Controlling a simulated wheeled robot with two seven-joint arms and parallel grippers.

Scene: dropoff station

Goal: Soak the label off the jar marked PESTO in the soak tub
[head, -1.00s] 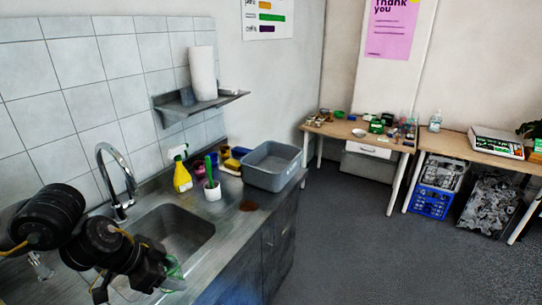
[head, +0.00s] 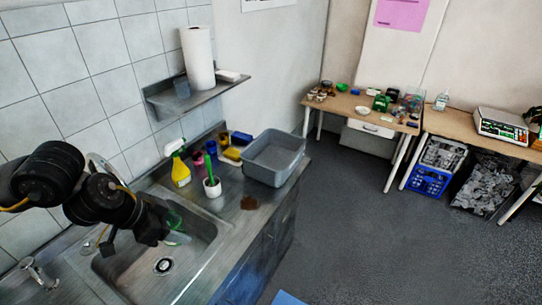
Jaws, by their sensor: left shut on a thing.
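My left gripper (head: 158,228) comes in from the left over the sink. It is shut on a clear, greenish glass jar (head: 178,238), partly hidden by the fingers. The jar looks tilted; its label cannot be read, so I cannot tell whether it says PESTO. The grey soak tub (head: 274,172) stands on the counter right of the sink, apart from the gripper. Its inside looks plain grey, and I cannot tell whether it holds water. My right gripper is not in view.
Behind the sink (head: 163,266) stand a yellow spray bottle (head: 180,172) and a white cup with a green brush (head: 212,188). A shelf (head: 205,97) holds a paper roll (head: 198,58). Cluttered tables stand beyond open floor.

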